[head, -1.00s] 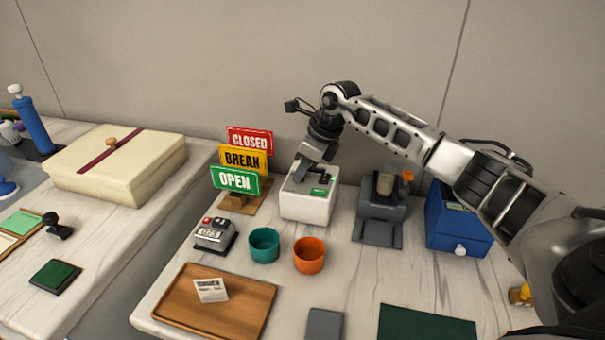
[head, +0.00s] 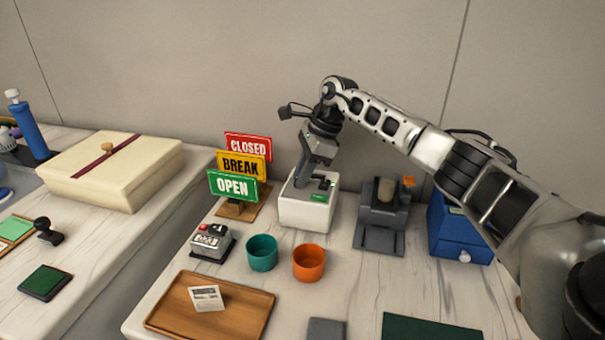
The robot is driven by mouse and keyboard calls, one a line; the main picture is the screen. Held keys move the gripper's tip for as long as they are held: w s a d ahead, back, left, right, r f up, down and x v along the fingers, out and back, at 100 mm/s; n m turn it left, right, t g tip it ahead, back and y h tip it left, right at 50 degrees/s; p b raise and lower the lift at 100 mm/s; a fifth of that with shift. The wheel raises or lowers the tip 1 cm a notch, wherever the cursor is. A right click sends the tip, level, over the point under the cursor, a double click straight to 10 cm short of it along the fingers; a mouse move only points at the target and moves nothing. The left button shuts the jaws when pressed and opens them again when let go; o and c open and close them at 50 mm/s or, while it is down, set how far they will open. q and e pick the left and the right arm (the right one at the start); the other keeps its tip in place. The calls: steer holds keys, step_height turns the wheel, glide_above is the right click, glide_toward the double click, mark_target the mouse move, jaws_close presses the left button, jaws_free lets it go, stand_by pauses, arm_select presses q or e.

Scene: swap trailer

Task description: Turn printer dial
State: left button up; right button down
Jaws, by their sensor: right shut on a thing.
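A white box with a green label, which looks like the printer (head: 305,212), stands at the back of the right table. My right gripper (head: 313,183) reaches down onto its top from above and is shut on the dial there. The fingers largely cover the dial, so its shape and setting cannot be made out. My left gripper is not in view.
Signs reading CLOSED, BREAK and OPEN (head: 233,186) stand left of the printer. A grey device (head: 382,215) and a blue box (head: 458,235) are at its right. A teal cup (head: 262,253), an orange cup (head: 308,262) and a wooden tray (head: 250,315) lie in front.

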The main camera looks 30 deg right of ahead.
stand_by(0.3)
steer(key=c, duration=1.3)
jaws_free()
steer(key=shift+r, duration=0.1)
steer(key=v, duration=1.5)
steer(key=shift+d+r, duration=0.15)
steer(key=shift+r, duration=0.25)
steer(key=shift+f, duration=0.1)
